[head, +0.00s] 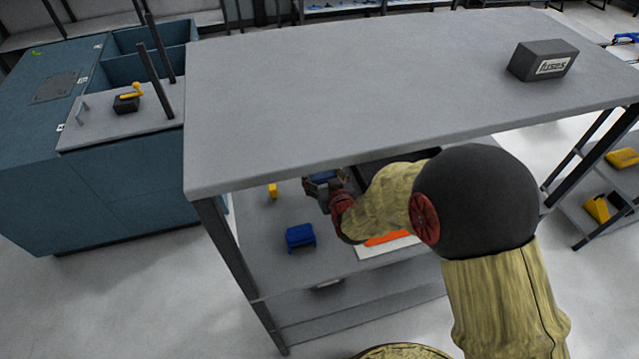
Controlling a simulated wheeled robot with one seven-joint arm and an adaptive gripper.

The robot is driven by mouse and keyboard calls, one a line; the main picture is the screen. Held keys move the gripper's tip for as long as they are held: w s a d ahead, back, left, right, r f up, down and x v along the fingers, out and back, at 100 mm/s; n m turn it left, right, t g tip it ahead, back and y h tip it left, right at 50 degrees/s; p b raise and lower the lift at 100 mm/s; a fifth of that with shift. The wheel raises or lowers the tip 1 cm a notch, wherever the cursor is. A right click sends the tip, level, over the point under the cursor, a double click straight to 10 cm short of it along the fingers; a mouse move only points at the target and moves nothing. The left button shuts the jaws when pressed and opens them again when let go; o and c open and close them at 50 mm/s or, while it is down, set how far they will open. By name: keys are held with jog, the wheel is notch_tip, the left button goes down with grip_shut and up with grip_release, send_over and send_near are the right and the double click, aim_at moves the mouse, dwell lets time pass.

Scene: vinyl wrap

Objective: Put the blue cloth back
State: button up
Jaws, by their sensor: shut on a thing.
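My gripper (325,186) reaches in under the worktop, over the shelf below it. I cannot tell for sure what that object is.
The grey worktop (380,90) overhangs the shelf; a black box marked "fuses" (543,60) stands on it. A small yellow item (272,190), a dark tray (395,165) and an orange item (385,239) are on the shelf. A teal cabinet (125,195) stands left.

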aim_at(320, 175)
jog(key=shift+w+a+f, duration=0.15)
jog(key=shift+w+f, duration=0.35)
jog(key=shift+f, duration=0.15)
jog(key=shift+w+a+f, duration=0.15)
jog(key=shift+w+f, duration=0.35)
jog(key=shift+f, duration=0.1)
notch_tip(320, 175, down, 3)
jog(key=shift+w+f+b, duration=0.1)
jog(key=shift+f+b, duration=0.1)
jog(key=shift+b, duration=0.55)
jog(key=shift+r, duration=0.1)
jog(key=o, duration=1)
